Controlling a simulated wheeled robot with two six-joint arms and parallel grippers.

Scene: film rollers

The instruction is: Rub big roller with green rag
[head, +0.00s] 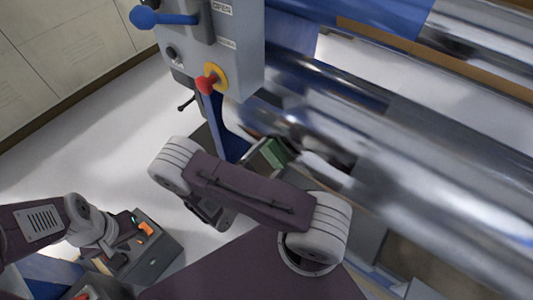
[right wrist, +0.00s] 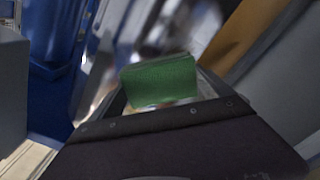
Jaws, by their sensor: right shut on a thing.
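The green rag (head: 274,153) is held in my right gripper (head: 262,150), near the left end of the big shiny metal roller (head: 430,195). In the right wrist view the rag (right wrist: 158,81) stands out as a green block beyond the dark gripper body, with blurred metal behind it. I cannot tell whether the rag touches the roller. My left gripper (head: 118,254) is at the lower left over a grey box, and its jaws are too unclear to read.
A grey control panel (head: 240,50) with a red button (head: 206,84) and a blue lever (head: 165,18) stands left of the rollers. More rollers (head: 480,40) lie behind. The grey box (head: 158,255) sits lower left. The white floor (head: 100,150) is clear.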

